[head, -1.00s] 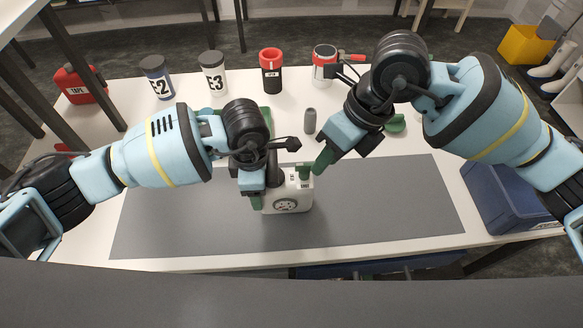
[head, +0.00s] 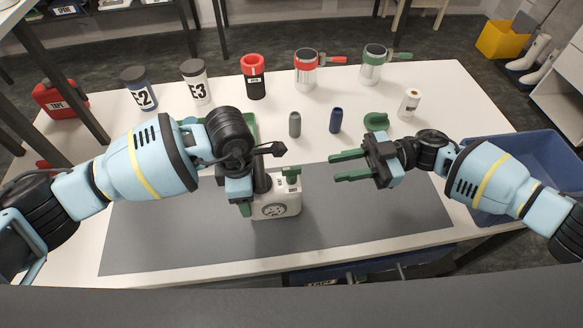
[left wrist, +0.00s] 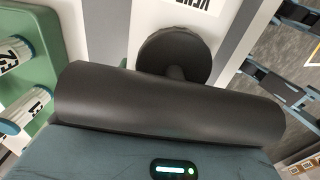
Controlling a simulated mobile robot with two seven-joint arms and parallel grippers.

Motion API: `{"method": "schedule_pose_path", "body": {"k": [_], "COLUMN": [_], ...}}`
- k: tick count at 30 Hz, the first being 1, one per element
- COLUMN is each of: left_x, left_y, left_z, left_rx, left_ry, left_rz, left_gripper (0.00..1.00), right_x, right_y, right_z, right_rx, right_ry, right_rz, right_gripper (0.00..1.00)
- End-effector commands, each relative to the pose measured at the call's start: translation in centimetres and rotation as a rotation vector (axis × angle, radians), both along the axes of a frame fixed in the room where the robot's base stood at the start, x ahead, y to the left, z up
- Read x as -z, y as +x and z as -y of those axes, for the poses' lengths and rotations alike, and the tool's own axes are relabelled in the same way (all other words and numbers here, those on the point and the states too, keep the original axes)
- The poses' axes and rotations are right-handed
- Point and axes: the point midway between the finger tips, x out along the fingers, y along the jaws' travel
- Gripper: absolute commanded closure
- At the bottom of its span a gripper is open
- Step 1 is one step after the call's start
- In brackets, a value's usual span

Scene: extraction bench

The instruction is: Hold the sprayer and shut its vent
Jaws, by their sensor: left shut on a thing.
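The sprayer (head: 277,207) is a white body with a round dial on its front, upright on the grey mat. A thick black cylinder (left wrist: 170,105) fills the middle of the left wrist view. My right gripper (head: 332,168) is open and empty, pointing left, well apart to the right of the sprayer.
Behind stand a grey bottle (head: 295,124), a blue bottle (head: 335,120), and several labelled jars, including E3 (head: 196,85). A green tray (left wrist: 30,45) with white vials shows in the left wrist view. A blue bin (head: 535,150) is at the right. The mat (head: 370,220) is clear at right.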

Motion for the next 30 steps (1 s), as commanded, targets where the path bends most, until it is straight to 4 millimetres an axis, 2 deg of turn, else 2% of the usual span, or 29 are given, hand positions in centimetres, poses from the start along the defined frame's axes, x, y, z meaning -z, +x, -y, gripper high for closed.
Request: {"method": "schedule_pose_path", "body": {"k": [7, 14, 30], "left_x": [-0.1, -0.1, -0.1], "left_y": [0.0, 0.0, 0.0], "left_z": [0.0, 0.0, 0.0], "left_rx": [0.0, 0.0, 0.0], "left_ry": [-0.001, -0.001, -0.002], "left_rz": [0.001, 0.001, 0.001], "left_gripper": [0.7, 0.7, 0.7], "right_x": [0.5, 0.5, 0.4], "right_y": [1.0, 0.9, -0.1], "right_z": [1.1, 0.2, -8.7], "right_rx": [0.071, 0.068, 0.066], "right_ry": [0.019, 0.02, 0.021], "right_rz": [-0.096, -0.095, -0.093], "right_gripper": [0.7, 0.7, 0.7]}}
